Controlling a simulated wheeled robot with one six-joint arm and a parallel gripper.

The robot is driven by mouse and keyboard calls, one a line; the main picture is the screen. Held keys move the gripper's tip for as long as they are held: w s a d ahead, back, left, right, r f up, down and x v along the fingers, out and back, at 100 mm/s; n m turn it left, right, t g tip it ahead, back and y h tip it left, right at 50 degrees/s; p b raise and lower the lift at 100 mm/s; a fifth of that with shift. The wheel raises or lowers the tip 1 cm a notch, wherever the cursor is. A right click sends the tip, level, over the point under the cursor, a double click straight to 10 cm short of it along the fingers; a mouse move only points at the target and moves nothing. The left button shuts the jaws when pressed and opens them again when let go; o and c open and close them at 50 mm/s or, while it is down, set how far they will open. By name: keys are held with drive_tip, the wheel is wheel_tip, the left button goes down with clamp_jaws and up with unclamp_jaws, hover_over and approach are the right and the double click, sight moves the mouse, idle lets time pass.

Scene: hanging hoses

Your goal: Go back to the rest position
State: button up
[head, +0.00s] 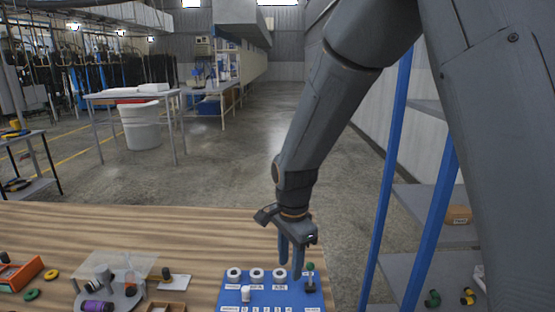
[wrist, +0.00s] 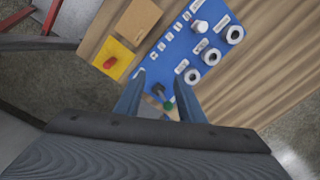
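My gripper (head: 291,270) hangs fingers down over the wooden table, near the back edge of a blue control panel (head: 232,301). Its two dark blue fingers are parted, with nothing seen held between them. In the wrist view my gripper (wrist: 160,77) also shows a clear gap. A lever with a green knob (head: 310,266) stands on the panel, just right of the fingers in the head view. The green knob (wrist: 168,105) appears between the fingers in the wrist view, apart from both. I cannot tell the exact height of the fingertips above the panel.
The panel carries white ring sockets (head: 257,274) and a white knob (head: 245,293). A yellow plate with a red part (wrist: 110,63) lies beside it. A blue-posted shelf (head: 388,180) stands right of the arm. Left on the table are an orange bin (head: 20,275) and a clear box.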

drive_tip(key=s+d+r+n, duration=0.2)
drive_tip(key=s+d+n, duration=0.9)
drive_tip(key=d, duration=0.5)
drive_tip(key=shift+s+d+n+t, duration=0.3)
drive_tip(key=shift+s+t, duration=0.1)
drive_tip(key=shift+s, duration=0.35)
idle(1.5)
